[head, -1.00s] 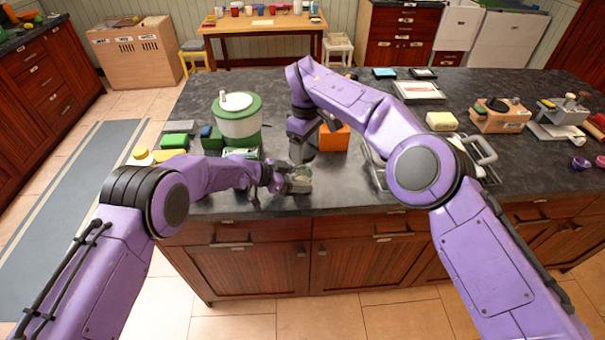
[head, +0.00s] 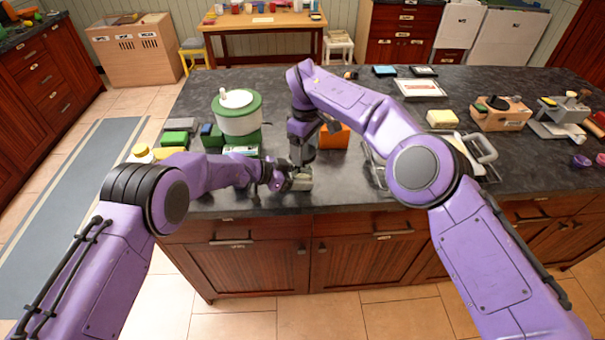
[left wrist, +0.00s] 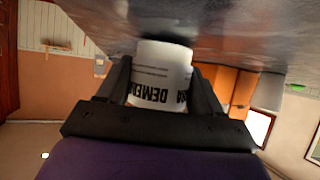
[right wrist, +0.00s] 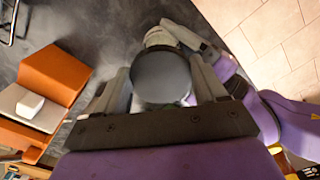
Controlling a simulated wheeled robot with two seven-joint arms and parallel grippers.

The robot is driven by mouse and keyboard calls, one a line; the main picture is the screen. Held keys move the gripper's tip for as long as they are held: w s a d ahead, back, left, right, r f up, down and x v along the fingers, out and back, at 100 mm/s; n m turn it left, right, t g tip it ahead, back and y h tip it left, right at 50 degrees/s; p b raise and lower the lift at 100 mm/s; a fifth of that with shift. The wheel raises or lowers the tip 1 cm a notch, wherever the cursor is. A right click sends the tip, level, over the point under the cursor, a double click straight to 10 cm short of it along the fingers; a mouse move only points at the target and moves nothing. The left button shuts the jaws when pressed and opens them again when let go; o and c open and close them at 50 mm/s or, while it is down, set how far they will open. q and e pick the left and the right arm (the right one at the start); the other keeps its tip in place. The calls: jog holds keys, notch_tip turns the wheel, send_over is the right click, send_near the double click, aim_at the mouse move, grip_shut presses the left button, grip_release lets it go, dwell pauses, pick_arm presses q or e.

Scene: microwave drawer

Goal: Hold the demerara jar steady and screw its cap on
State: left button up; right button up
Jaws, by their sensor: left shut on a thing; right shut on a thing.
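The demerara jar (left wrist: 160,75) is white with black lettering that reads upside down in the left wrist view. My left gripper (head: 298,179) is shut around its sides near the counter's front edge. The jar's cap (right wrist: 162,76) is a dark grey disc in the right wrist view, between the fingers of my right gripper (right wrist: 165,85). My right gripper comes down from above in the head view (head: 301,160) and is shut on the cap, over the jar. The join between cap and jar is hidden, so I cannot tell how they meet.
An orange box (head: 335,138) stands just behind and right of the grippers. A green-and-white crank-topped container (head: 237,115) stands to the left on the dark counter (head: 350,190). A metal rack (head: 480,160) lies to the right. The counter's front edge is close.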

jog(key=shift+f, duration=1.1)
dwell(2.9)
dwell(0.3)
pick_arm(q)
jog(key=c, duration=0.5)
jog(key=shift+c, duration=1.2)
pick_arm(e)
jog(key=o, duration=1.1)
jog(key=c, duration=1.3)
jog(key=shift+o, duration=0.2)
jog(key=m, duration=0.9)
jog(key=shift+w+d, duration=0.15)
pick_arm(q)
jog(key=shift+s+d, duration=0.1)
jog(key=shift+s, duration=0.05)
pick_arm(e)
jog(key=o, duration=1.1)
jog(key=shift+r, duration=0.1)
